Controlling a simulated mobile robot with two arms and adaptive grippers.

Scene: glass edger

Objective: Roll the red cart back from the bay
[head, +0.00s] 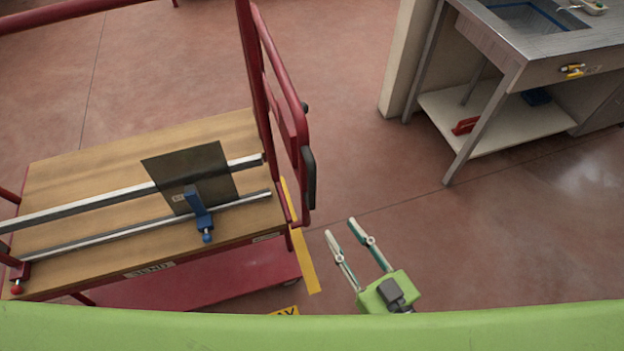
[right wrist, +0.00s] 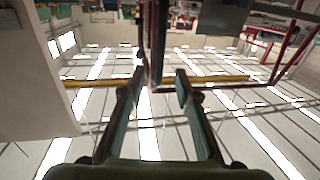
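The red cart (head: 210,283) stands at the left of the head view, with a wooden deck (head: 95,175) and a red lower shelf. Its upright red handle frame (head: 283,95) rises at the deck's right end and carries a black grip (head: 308,178). My right gripper (head: 339,227) is open and empty, to the right of and nearer than the black grip, apart from it. In the right wrist view the dark upright of the handle (right wrist: 156,45) shows ahead, between the open fingers (right wrist: 153,84). My left gripper is not in view.
A dark panel (head: 205,165) stands on the deck against metal rails, with a blue clamp (head: 199,213). A yellow floor strip (head: 304,262) runs by the cart's right end. A metal sink bench (head: 545,60) stands at upper right. The floor between is clear.

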